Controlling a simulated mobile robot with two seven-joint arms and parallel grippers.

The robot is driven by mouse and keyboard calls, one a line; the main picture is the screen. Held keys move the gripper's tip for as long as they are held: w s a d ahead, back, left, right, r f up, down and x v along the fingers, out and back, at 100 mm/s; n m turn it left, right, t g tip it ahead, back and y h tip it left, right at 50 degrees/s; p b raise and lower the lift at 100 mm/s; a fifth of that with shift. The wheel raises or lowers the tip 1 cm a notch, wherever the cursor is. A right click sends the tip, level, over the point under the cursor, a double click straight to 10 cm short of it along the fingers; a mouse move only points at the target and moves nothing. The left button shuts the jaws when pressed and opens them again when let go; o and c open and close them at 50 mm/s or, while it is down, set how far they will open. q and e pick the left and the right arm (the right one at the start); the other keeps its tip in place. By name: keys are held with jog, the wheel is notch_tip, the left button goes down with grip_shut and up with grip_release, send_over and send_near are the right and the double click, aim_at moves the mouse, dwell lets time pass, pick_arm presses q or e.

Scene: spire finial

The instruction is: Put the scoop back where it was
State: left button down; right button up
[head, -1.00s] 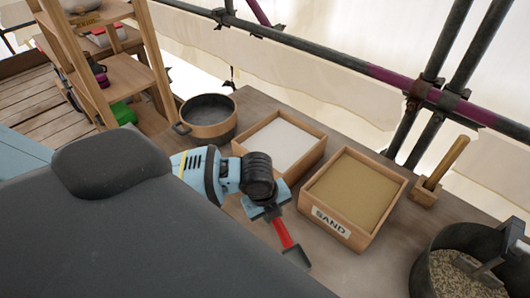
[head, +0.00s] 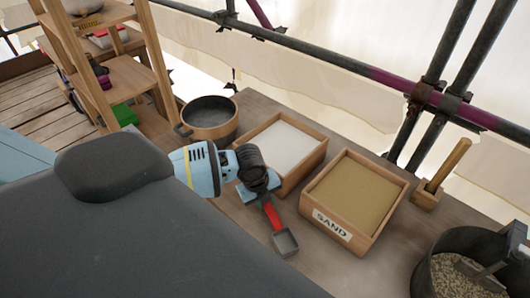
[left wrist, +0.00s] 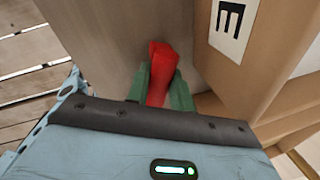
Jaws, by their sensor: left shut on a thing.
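The scoop has a red handle (head: 271,216) and a small grey square head (head: 286,242). My left gripper (head: 264,198) is shut on the handle's upper end, beside the box of white powder (head: 263,172). The scoop head points toward the front of the table, left of the sand box, with its hollow side showing. In the left wrist view, the green fingers (left wrist: 160,90) hold the red handle (left wrist: 160,62) between them. I cannot tell whether the scoop touches the table. My right gripper is not in view.
The sand box (head: 366,228) stands right of the scoop on the wooden table (head: 230,212). A round pan (head: 208,136) is behind, a wooden-handled tool (head: 447,165) stands in a block at the right, and a dark bucket of gravel (head: 425,262) is at the front right.

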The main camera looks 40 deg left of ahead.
pick_arm(q)
jog(key=shift+f, duration=0.15)
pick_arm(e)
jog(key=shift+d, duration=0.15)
pick_arm(q)
jog(key=c, duration=1.2)
grip_release()
jog(key=shift+r, duration=0.4)
jog(key=p+v, duration=0.1)
jog(key=v, duration=1)
jog(key=shift+s+r, duration=0.15)
jog(key=shift+r, duration=0.05)
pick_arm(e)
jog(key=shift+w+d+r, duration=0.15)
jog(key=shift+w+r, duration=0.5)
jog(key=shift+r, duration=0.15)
